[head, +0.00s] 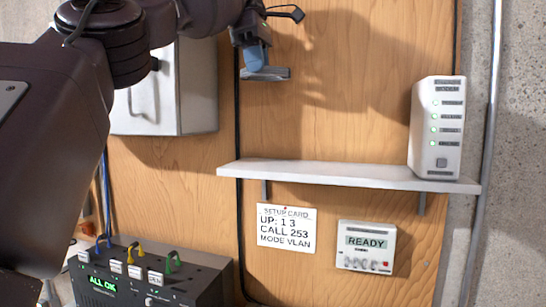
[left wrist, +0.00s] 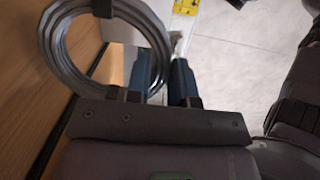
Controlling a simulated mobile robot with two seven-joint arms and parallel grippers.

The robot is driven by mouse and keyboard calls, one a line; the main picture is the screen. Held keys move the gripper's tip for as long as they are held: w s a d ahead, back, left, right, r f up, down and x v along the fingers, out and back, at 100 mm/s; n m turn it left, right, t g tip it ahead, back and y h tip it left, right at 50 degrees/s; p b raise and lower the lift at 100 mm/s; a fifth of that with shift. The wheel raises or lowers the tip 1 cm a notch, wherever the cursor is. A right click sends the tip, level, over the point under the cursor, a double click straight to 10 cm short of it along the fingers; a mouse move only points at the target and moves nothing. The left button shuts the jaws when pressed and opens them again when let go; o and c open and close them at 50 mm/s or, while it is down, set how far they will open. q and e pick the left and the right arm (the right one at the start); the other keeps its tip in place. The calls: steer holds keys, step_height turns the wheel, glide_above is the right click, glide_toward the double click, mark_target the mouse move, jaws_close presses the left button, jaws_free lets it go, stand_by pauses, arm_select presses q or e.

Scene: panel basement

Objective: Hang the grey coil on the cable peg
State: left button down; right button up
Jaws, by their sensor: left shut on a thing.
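The grey coil (left wrist: 48,45) is a round bundle of cable with black straps, seen large at the upper left of the left wrist view. My left gripper (left wrist: 162,68) is shut on the coil's edge, with its blue fingers beside the ring. In the head view my left gripper (head: 254,58) is at the top centre, in front of the wooden panel and above the shelf. A small grey piece (head: 266,74) shows at its fingertips, probably the coil seen nearly edge-on. I cannot make out the cable peg in either view. My right gripper is not in view.
A white shelf (head: 330,174) with a white router (head: 437,130) runs below. A grey cabinet (head: 198,90) is left of the gripper. A setup card (head: 286,229), a READY box (head: 366,247) and a dark switch box (head: 150,275) sit lower. The panel above the shelf is mostly bare.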

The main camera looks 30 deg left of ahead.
arm_select(q)
steer(key=shift+w+f, duration=0.1)
steer(key=shift+f, duration=1.35)
glide_above(260, 168)
steer(key=f, duration=1.2)
steer(key=shift+a, duration=0.3)
steer(key=shift+f, duration=2.4)
steer(key=shift+f, duration=0.15)
steer(key=c, duration=1)
jaws_free()
